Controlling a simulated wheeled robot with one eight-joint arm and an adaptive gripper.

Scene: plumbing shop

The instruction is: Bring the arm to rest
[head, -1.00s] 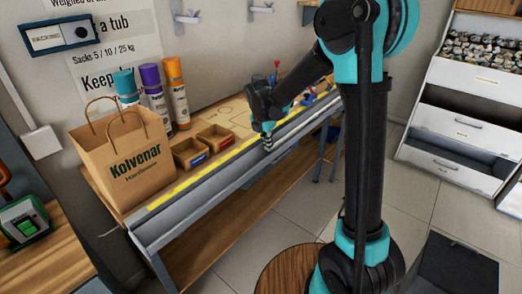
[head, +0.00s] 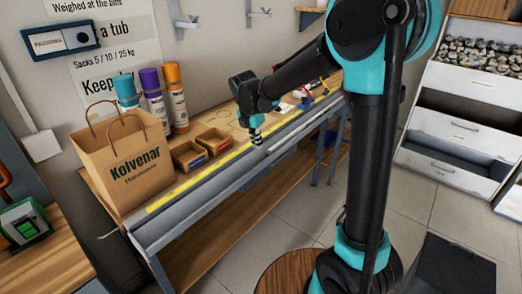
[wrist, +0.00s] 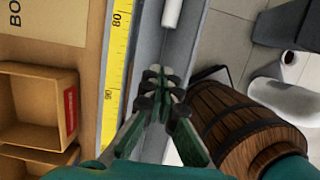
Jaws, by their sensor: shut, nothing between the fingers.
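My gripper (head: 256,137) is over the front edge of the workbench (head: 158,227), near the yellow measuring strip (head: 200,177). In the wrist view my gripper (wrist: 160,85) has its fingers together and nothing between them. The fingers point down over the grey channel (wrist: 178,52) along the bench front. Whether the fingertips touch the channel cannot be told. My arm reaches in from the right of the head view.
Two small open bins (head: 188,156) and a Kolvenar paper bag (head: 125,160) stand left of my gripper. Several spray cans (head: 152,98) stand behind. A wooden barrel (wrist: 235,125) is beside the bench in the wrist view. Drawers (head: 455,150) stand at the right.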

